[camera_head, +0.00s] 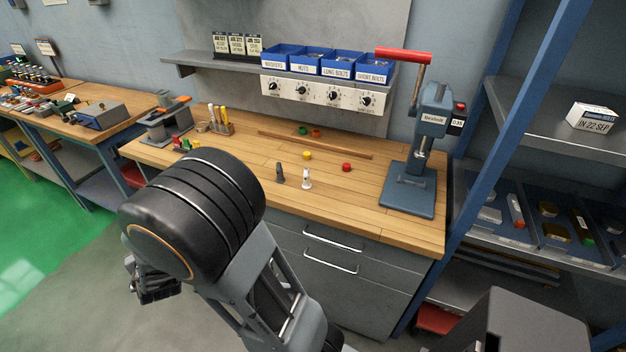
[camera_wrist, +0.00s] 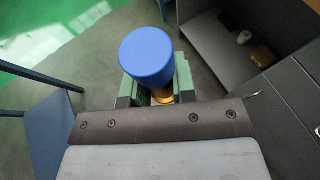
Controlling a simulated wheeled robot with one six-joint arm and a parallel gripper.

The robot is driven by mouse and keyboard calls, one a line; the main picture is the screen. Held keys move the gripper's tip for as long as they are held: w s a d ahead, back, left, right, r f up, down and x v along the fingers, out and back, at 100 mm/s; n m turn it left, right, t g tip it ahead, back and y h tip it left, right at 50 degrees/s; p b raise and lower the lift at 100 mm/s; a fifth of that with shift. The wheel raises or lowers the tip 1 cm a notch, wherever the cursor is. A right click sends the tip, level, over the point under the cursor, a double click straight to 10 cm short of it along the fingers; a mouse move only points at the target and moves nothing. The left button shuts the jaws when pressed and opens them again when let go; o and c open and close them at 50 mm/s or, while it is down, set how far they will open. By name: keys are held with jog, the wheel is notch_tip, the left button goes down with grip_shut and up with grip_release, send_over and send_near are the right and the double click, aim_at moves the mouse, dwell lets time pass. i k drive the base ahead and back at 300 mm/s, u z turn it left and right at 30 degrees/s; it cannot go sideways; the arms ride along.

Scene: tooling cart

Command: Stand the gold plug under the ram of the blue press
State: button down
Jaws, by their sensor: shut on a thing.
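The blue press (camera_head: 432,105) stands at the right end of the wooden bench, its red lever raised to the left. Its ram (camera_head: 423,150) is above a flat base (camera_head: 408,193), which looks bare. In the wrist view my gripper (camera_wrist: 157,92) is shut on the gold plug (camera_wrist: 164,98), which has a wide round blue top (camera_wrist: 147,57). The blue top hides most of the gold part. In the head view my gripper (camera_head: 153,285) is low at the left, off the bench's front, partly behind my arm; the plug cannot be made out there.
A dark grey piece (camera_head: 279,174) and a white piece (camera_head: 307,180) stand near the bench's front edge. Red (camera_head: 346,167) and yellow (camera_head: 307,155) pieces lie behind them. A wooden strip (camera_head: 335,147) crosses the back. A blue rack post (camera_head: 480,150) rises right of the press.

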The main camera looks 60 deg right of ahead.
aim_at(410, 193)
jog(key=k, duration=0.6)
jog(key=z, duration=0.9)
jog(key=i, duration=0.5)
